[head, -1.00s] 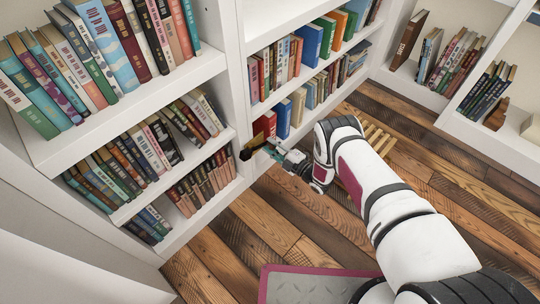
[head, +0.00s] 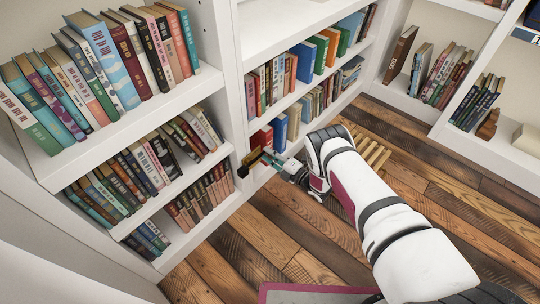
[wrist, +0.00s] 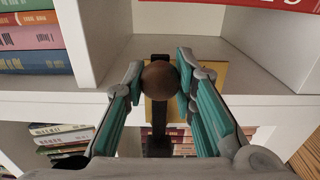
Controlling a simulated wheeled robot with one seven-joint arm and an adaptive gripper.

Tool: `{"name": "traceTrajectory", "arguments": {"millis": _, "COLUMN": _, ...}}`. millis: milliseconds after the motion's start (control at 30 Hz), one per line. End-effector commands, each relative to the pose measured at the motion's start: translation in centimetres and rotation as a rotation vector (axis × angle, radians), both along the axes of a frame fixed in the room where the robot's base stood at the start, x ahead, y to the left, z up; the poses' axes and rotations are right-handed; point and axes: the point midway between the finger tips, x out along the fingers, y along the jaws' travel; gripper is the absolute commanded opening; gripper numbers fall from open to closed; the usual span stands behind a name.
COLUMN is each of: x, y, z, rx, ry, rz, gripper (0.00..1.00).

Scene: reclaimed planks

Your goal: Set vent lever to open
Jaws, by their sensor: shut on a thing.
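The vent lever shows in the wrist view as a dark bar (wrist: 159,125) with a round brown knob (wrist: 160,80) at its near end. A yellow brass-coloured plate (wrist: 209,82) lies behind it, against the white shelf edge. My gripper (wrist: 159,72) has its teal-padded fingers shut on the knob, one on each side. In the head view my gripper (head: 270,155) is at the front of the bookcase upright, by the dark and brass-coloured vent fitting (head: 249,163). The fingers partly cover the fitting there. I cannot read any open or closed marking.
White bookcases (head: 232,90) full of books stand left and behind. Red and blue books (head: 280,130) stand on a shelf close behind my gripper. A slatted wooden item (head: 375,152) lies on the floor beside my arm. The plank floor (head: 235,240) is clear in front.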

Motion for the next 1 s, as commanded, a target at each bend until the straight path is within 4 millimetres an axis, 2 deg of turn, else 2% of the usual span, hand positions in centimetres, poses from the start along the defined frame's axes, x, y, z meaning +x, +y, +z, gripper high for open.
{"name": "traceTrajectory", "arguments": {"millis": 167, "x": -0.1, "y": -0.2, "z": 0.0, "rx": -0.001, "ry": 0.0, "rz": -0.001, "gripper": 0.0}}
{"name": "traceTrajectory", "arguments": {"millis": 200, "x": -0.1, "y": -0.2, "z": 0.0, "rx": -0.001, "ry": 0.0, "rz": -0.001, "gripper": 0.34}}
{"name": "traceTrajectory", "arguments": {"millis": 267, "x": -0.1, "y": -0.2, "z": 0.0, "rx": -0.001, "ry": 0.001, "rz": -0.001, "gripper": 0.46}}
{"name": "traceTrajectory", "arguments": {"millis": 667, "x": -0.4, "y": -0.6, "z": 0.0, "rx": -0.001, "ry": 0.001, "rz": 0.0, "gripper": 0.46}}
{"name": "traceTrajectory", "arguments": {"millis": 767, "x": -1.1, "y": -1.6, "z": -0.1, "rx": -0.001, "ry": 0.002, "rz": -0.001, "gripper": 0.46}}
{"name": "traceTrajectory", "arguments": {"millis": 1000, "x": -4.1, "y": -5.5, "z": -0.1, "rx": -0.002, "ry": 0.004, "rz": -0.002, "gripper": 0.46}}
